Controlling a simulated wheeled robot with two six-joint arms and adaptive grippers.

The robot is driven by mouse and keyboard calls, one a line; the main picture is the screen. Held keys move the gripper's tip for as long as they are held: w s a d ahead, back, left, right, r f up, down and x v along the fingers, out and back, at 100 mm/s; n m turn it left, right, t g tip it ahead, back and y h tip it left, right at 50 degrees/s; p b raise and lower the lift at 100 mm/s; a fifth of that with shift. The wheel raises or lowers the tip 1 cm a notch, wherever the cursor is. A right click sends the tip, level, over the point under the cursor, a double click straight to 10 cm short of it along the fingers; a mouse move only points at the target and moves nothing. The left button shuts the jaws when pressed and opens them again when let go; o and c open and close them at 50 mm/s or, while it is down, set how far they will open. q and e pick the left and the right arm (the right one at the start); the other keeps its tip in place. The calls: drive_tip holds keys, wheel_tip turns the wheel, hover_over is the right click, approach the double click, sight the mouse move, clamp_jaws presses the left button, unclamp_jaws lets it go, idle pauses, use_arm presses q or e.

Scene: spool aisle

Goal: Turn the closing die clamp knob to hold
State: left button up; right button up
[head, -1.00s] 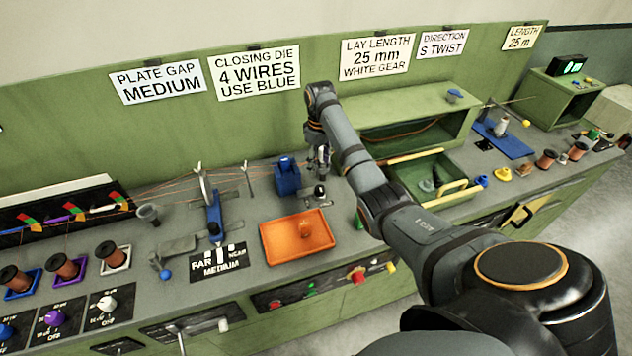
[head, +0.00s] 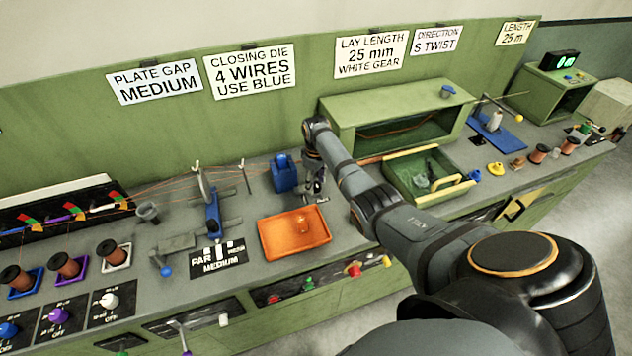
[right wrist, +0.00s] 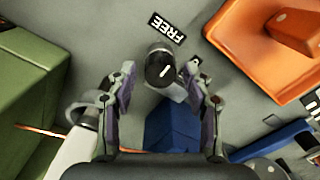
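The closing die clamp knob (right wrist: 160,69) is dark and round, with a white mark on its top, in the right wrist view. A black FREE label (right wrist: 167,27) lies beside it; part of another label by the right finger is hidden. My right gripper (right wrist: 161,76) is open, its fingers on either side of the knob with gaps showing; I cannot tell its exact height. In the head view my right gripper (head: 314,183) is low over the bench by the blue die block (head: 285,174), largely covering the knob. The block also shows in the wrist view (right wrist: 174,125). My left gripper is not in view.
An orange tray (head: 268,241) lies just in front of the knob. The plate-gap slider (head: 213,217) stands left of it. A green open box (head: 335,118) and a green drawer (head: 395,178) are to the right. A sign reads closing die, 4 wires, use blue (head: 249,71).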

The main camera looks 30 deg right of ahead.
drive_tip(key=c, duration=0.9)
drive_tip(key=shift+r, duration=0.1)
drive_tip(key=shift+r+m+p, duration=0.1)
drive_tip(key=shift+m+p, duration=0.6)
drive_tip(key=shift+m, duration=0.3)
drive_tip(key=m+p, duration=0.1)
drive_tip(key=m, duration=0.2)
drive_tip(key=m+p, duration=0.2)
drive_tip(key=m, duration=0.4)
drive_tip(key=shift+m, duration=0.4)
drive_tip(key=m+p, duration=0.1)
drive_tip(key=m, duration=0.4)
drive_tip(key=shift+m, duration=0.7)
